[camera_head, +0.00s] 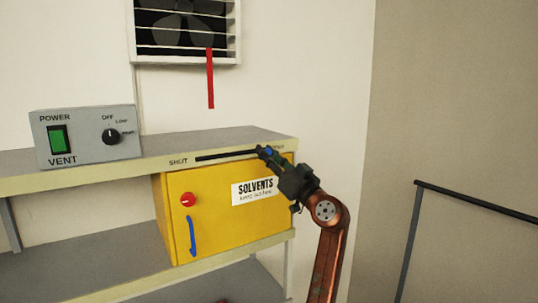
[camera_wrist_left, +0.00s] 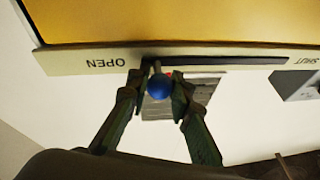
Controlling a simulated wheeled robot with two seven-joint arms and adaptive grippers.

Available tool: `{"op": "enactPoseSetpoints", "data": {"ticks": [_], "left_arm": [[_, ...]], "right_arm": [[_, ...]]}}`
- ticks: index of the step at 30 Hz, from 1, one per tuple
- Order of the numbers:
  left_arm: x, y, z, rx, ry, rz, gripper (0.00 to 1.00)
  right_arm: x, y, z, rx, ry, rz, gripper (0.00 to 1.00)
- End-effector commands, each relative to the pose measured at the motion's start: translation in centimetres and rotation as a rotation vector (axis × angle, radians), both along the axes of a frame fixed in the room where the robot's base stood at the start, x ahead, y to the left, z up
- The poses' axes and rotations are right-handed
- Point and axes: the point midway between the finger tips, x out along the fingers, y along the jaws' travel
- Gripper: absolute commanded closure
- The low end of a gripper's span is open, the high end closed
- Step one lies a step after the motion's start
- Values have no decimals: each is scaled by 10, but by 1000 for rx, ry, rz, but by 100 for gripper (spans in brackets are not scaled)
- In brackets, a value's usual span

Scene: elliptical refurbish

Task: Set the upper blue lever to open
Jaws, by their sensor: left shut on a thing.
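The upper blue lever is a blue ball knob (camera_wrist_left: 158,88) on a thin stem in a dark slot (camera_head: 225,156) along the upper shelf's front edge. In the wrist view, turned upside down, the stem stands at the slot's OPEN end, beside the word OPEN (camera_wrist_left: 107,62); SHUT (camera_wrist_left: 306,61) is at the far end. My left gripper (camera_wrist_left: 160,80) is shut on the blue knob, one finger on each side. In the head view my left gripper (camera_head: 265,153) is at the slot's right end, partly hiding the right label; SHUT (camera_head: 178,161) is at the left. My right gripper is out of view.
A yellow SOLVENTS cabinet (camera_head: 215,222) with a red knob (camera_head: 188,199) and blue handle (camera_head: 192,236) sits below the shelf. A grey VENT box (camera_head: 85,149) stands on the shelf's left. A fan vent (camera_head: 133,30) with a red strip (camera_head: 210,80) is above.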

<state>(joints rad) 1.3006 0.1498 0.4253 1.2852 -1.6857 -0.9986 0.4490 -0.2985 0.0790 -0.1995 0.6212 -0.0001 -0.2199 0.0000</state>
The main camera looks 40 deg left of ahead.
Motion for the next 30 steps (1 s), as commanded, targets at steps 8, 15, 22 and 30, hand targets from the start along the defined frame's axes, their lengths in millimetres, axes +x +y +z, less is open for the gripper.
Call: {"op": "enactPoseSetpoints", "data": {"ticks": [8, 15, 22, 30], "left_arm": [[2, -2, 3, 6, -1, -8, 68], [2, -2, 2, 4, 0, -6, 62], [0, -8, -1, 3, 1, -7, 62], [-11, -52, -20, 4, 1, -8, 62]], "right_arm": [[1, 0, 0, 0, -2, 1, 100], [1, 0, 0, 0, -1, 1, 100], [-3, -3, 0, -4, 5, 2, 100], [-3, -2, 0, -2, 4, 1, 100]]}}
